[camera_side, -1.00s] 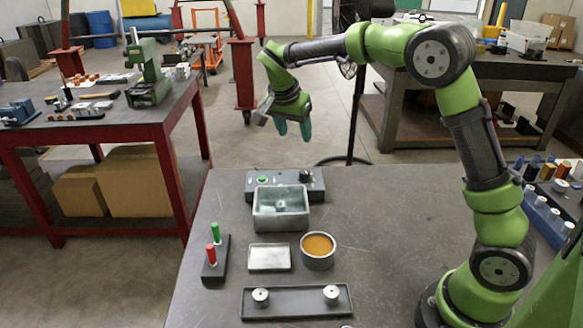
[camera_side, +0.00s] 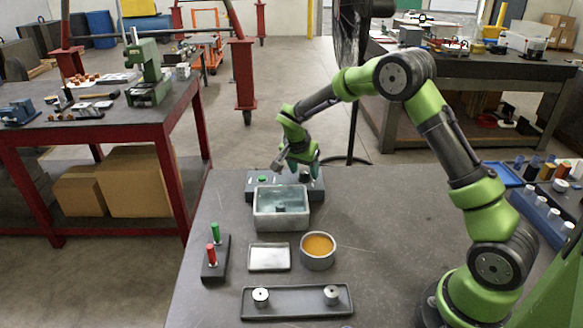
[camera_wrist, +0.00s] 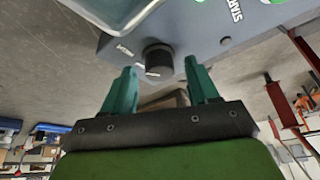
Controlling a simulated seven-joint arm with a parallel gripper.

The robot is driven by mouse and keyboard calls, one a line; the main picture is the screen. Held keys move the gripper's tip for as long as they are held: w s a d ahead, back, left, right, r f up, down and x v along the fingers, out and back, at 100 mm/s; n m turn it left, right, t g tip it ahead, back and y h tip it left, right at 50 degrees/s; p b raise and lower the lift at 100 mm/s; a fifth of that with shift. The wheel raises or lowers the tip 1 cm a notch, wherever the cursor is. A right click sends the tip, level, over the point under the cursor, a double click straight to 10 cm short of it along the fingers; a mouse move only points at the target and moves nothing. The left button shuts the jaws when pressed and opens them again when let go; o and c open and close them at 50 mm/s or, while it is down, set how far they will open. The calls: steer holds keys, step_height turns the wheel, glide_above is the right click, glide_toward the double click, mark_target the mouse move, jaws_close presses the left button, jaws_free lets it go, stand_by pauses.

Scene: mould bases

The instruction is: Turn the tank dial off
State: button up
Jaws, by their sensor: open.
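The dial (camera_wrist: 157,56) is a dark round knob on the grey control box (camera_wrist: 200,42), with a small pale label beside it. The box stands behind the grey tank (camera_side: 281,222), which holds bluish liquid and a small dark object. My gripper (camera_side: 303,165) is low over the right end of the box and partly hides the dial in the side view. In the wrist view my gripper (camera_wrist: 161,72) is open, its teal fingers apart on either side of the dial. I cannot tell whether either finger touches it.
A green button (camera_side: 262,180) is on the box's left part. In front of the tank are a white tray (camera_side: 269,257), a cup of orange material (camera_side: 318,245) and a dark tray (camera_side: 296,309). A stand with red and green handles (camera_side: 216,268) is at left.

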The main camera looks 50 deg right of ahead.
steer(key=c, duration=1)
steer(key=n+t, duration=0.1)
steer(key=n, duration=0.1)
steer(key=n+t, duration=0.1)
steer(key=n, duration=0.2)
steer(key=shift+s+d+n+y, duration=0.1)
steer(key=shift+s+n+y, duration=0.05)
steer(key=shift+n+y, duration=0.2)
steer(key=n+y, duration=0.1)
steer(key=n, duration=0.2)
steer(key=n+t+y, duration=0.1)
steer(key=n, duration=0.2)
steer(key=shift+d, duration=0.2)
steer(key=n+y, duration=0.1)
steer(key=n, duration=0.2)
steer(key=n+y, duration=0.2)
steer(key=n, duration=0.1)
steer(key=shift+d+n, duration=0.15)
steer(key=shift+n, duration=0.1)
steer(key=n+y, duration=0.1)
steer(key=n, duration=0.4)
steer(key=shift+n+g+y, duration=0.3)
steer(key=shift+g+y, duration=0.05)
steer(key=shift+g, duration=0.05)
steer(key=shift+d, duration=0.1)
